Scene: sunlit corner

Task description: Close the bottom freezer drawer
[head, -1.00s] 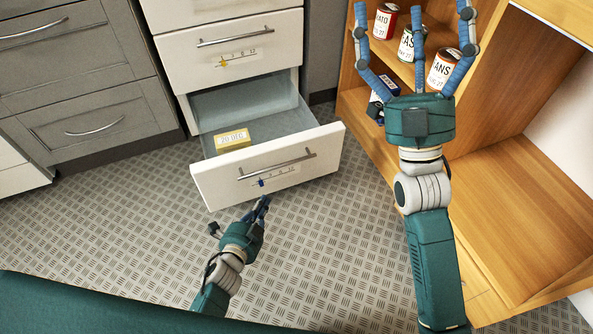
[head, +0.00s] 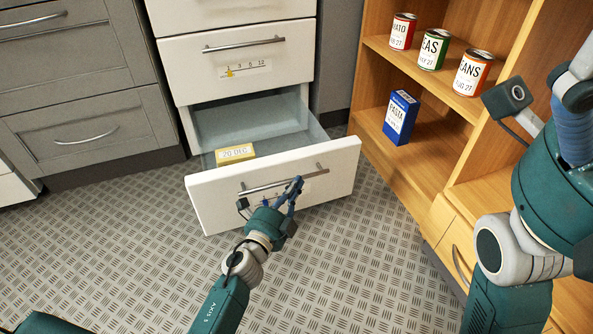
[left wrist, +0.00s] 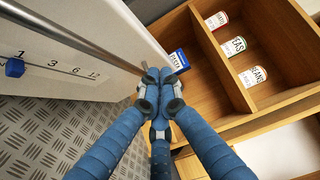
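The bottom freezer drawer (head: 330,178) stands pulled out, with its white front facing me and a bar handle (head: 262,187) across it. A yellow box labelled 20 DEC (head: 235,154) lies inside. My left gripper (head: 296,186) is at the drawer front, close to the right half of the handle; I cannot tell whether it touches. In the left wrist view its blue fingers (left wrist: 158,84) are drawn together with nothing between them, beside the drawer front (left wrist: 75,72). My right gripper (head: 578,130) is partly in view at the right edge; its fingertips are cut off.
The freezer's upper drawer (head: 240,60) is shut. Grey cabinets (head: 75,90) stand on the left. A wooden shelf (head: 440,185) on the right holds several cans and a blue pasta box (head: 401,118). The patterned floor (head: 130,250) is clear before the drawer.

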